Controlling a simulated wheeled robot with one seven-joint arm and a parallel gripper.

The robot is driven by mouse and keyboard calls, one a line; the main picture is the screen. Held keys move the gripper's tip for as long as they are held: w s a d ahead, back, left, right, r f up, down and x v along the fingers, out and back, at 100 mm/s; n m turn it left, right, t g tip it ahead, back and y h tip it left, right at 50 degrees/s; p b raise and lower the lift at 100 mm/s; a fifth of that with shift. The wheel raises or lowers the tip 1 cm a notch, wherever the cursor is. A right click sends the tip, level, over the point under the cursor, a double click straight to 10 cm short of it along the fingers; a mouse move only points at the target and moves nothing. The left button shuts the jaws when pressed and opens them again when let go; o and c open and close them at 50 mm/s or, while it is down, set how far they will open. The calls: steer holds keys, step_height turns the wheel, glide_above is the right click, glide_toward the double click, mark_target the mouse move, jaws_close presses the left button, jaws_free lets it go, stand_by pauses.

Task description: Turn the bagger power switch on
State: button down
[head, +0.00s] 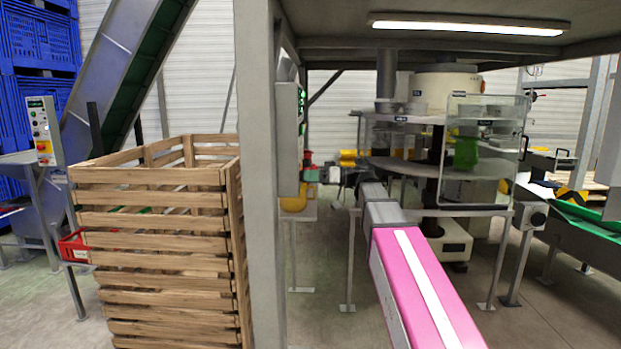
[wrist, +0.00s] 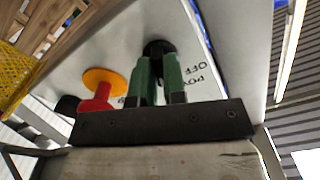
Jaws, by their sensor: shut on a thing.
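The power switch is a round black knob (wrist: 157,47) on a pale panel (wrist: 95,60) in the wrist view. Lettering beside it, upside down, reads "OFF" and part of "PO". My gripper (wrist: 159,72) has its two green fingers shut on the knob, one on each side. They cover most of it, so I cannot tell which way it is turned. In the head view my gripper (head: 312,175) is at the side of the grey control box (head: 288,135), whose face is seen nearly edge-on. The knob is hidden there.
A red emergency button on a yellow disc (wrist: 104,82) sits close beside my fingers. A yellow net (wrist: 22,75) is near the panel. A grey post (head: 258,200) and a wooden crate (head: 160,225) stand left of my arm. The bagging machine (head: 450,150) stands behind it.

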steer(key=shift+m, duration=2.2)
steer(key=c, duration=1.2)
jaws_free()
steer(key=d, duration=1.1)
steer(key=shift+s, duration=0.2)
steer(key=shift+a+f, duration=0.1)
steer(key=shift+f, duration=0.05)
